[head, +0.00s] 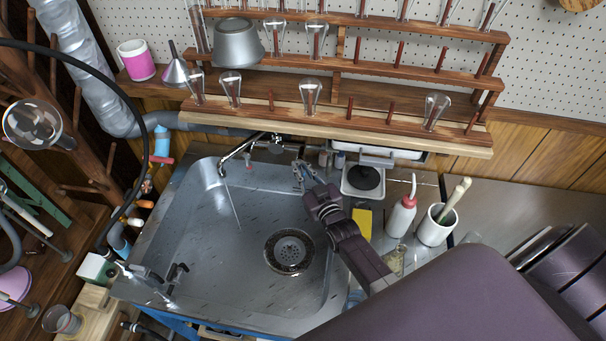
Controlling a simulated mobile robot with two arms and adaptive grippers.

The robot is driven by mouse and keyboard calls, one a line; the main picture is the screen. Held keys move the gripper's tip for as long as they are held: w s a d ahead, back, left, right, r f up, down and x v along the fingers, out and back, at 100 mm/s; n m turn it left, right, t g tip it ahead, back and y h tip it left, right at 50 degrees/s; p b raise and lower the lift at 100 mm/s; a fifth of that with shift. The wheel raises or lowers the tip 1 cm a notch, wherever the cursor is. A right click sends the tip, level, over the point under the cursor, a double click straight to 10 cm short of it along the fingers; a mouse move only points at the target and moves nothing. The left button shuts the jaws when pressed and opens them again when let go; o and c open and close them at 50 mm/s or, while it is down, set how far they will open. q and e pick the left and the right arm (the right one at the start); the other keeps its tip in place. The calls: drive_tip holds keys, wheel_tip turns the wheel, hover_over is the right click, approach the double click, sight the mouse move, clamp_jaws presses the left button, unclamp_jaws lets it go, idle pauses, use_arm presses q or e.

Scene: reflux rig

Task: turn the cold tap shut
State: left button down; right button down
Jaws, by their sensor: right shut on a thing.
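The faucet (240,150) is at the back of the steel sink (200,250), its spout curving down to the left. A thin pale streak (233,208), which looks like running water, falls from the spout into the basin. My right gripper (302,173) reaches over the basin from the lower right. Its fingers are shut at the back rim, right of the spout, on what looks like the cold tap handle (297,164). The fingers mostly hide the handle, so its turn angle cannot be told. My left gripper is not in view.
Right of the sink stand a white device with a black disc (364,178), a wash bottle (401,217) and a mortar with pestle (437,226). A yellow sponge (362,222) lies near my right arm. A wooden rack with glassware (335,112) hangs above the back rim.

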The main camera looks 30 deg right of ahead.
drive_tip(key=shift+a+f+m+t+b, duration=0.15)
drive_tip(key=shift+m+t+b, duration=0.25)
drive_tip(key=shift+m+b, duration=0.35)
drive_tip(key=c, duration=2)
unclamp_jaws()
drive_tip(key=shift+w, duration=0.1)
